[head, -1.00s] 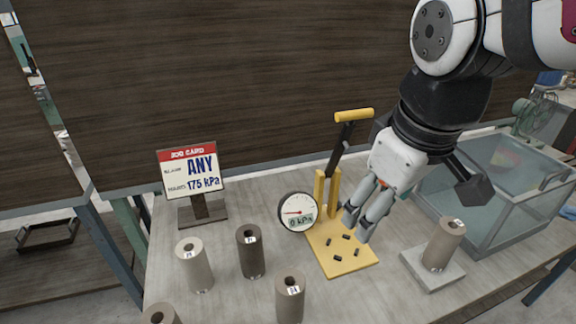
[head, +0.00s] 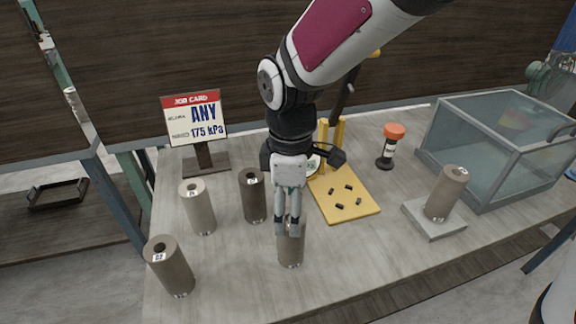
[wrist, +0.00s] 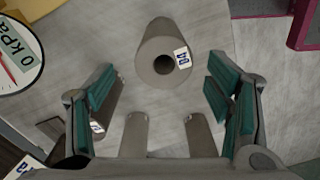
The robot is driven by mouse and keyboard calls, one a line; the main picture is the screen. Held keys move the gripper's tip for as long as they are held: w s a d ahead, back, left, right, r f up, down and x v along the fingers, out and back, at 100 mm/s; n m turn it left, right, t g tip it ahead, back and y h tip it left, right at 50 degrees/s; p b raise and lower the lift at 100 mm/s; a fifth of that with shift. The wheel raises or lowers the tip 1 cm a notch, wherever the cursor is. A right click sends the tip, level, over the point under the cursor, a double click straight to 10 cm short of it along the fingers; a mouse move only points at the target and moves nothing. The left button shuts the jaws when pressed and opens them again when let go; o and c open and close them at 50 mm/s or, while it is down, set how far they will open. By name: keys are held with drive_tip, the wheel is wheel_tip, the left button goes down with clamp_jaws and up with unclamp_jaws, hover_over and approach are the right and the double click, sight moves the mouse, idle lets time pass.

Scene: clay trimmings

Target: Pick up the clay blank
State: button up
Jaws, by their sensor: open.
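Several brown-grey clay blanks, upright cylinders with a hole in the top, stand on the table. My gripper (head: 287,230) is open, fingers pointing down, in front of the upper part of the front middle blank (head: 291,254) in the head view. In the wrist view this blank (wrist: 152,74) stands ahead of my open fingers (wrist: 160,100), roughly centred between them and apart from both; its label ends in 4. Other blanks are a pale one (head: 201,210), a dark one (head: 253,200), a front left one (head: 171,268) and one on a slab (head: 446,195).
A yellow tester (head: 345,205) with black pegs stands behind; my arm partly hides its gauge, which reads 0 kPa (wrist: 15,50). A job card (head: 195,118) says ANY, 175 kPa.

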drive_tip(key=shift+s+f, duration=0.15)
drive_tip(key=shift+f, duration=1.8)
drive_tip(key=shift+s+f, duration=0.1)
drive_tip(key=shift+f, duration=1.8)
clamp_jaws()
drive_tip(key=shift+r, duration=0.1)
wheel_tip(320, 180, up, 4)
drive_tip(key=p, duration=0.2)
drive_tip(key=shift+p, duration=0.35)
drive_tip(key=s+d+p, duration=0.2)
drive_tip(key=s+p, duration=0.2)
drive_tip(key=s, duration=0.3)
drive_tip(key=s+d+r+p, duration=0.1)
drive_tip(key=s+p, duration=0.3)
drive_tip(key=s, duration=0.4)
drive_tip(key=shift+s+d, duration=0.15)
drive_tip(key=shift+d, duration=0.6)
